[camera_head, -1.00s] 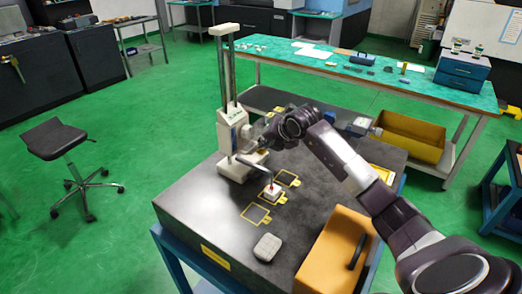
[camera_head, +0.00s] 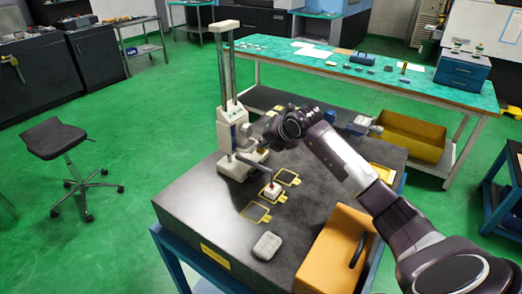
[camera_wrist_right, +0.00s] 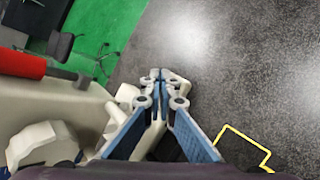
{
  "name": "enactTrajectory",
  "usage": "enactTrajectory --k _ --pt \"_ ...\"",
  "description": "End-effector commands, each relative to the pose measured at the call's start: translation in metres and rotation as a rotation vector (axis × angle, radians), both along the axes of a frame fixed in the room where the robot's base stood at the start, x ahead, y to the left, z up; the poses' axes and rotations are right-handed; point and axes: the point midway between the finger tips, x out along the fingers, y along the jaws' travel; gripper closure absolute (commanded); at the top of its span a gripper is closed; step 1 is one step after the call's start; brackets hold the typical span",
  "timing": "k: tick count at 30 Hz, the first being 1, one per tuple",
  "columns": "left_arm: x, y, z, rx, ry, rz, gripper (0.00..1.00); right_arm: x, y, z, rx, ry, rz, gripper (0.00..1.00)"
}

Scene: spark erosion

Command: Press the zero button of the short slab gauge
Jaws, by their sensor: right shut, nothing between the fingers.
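A white slab gauge (camera_head: 229,130) with a tall twin-rail column stands upright at the slab's far left edge. Its thin probe arm reaches over a small white block (camera_head: 271,191) with a red top. My right gripper (camera_head: 254,151) is beside the gauge's lower body, small and partly dark under my wrist. In the right wrist view my fingertips (camera_wrist_right: 165,78) are together and empty over the dark slab. The gauge's pale body and a red cylinder (camera_wrist_right: 22,64) are left of them. The zero button cannot be made out. My left gripper is out of view.
The dark slab (camera_head: 200,205) has yellow-outlined squares (camera_head: 256,212), a grey rounded item (camera_head: 267,245) and an orange case (camera_head: 333,250) at the front right. A grey device (camera_head: 362,125) stands behind my arm. A green-topped table is at the back.

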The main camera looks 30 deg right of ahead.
Motion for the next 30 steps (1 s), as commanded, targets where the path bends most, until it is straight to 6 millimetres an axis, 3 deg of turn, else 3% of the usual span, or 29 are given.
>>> enactTrajectory --k 10,30 --pt "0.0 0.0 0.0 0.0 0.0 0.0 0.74 0.0 0.001 -0.002 0.001 0.004 0.001 1.0" --pt "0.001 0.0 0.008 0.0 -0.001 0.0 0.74 0.0 0.0 0.016 0.0 0.001 0.0 1.0"
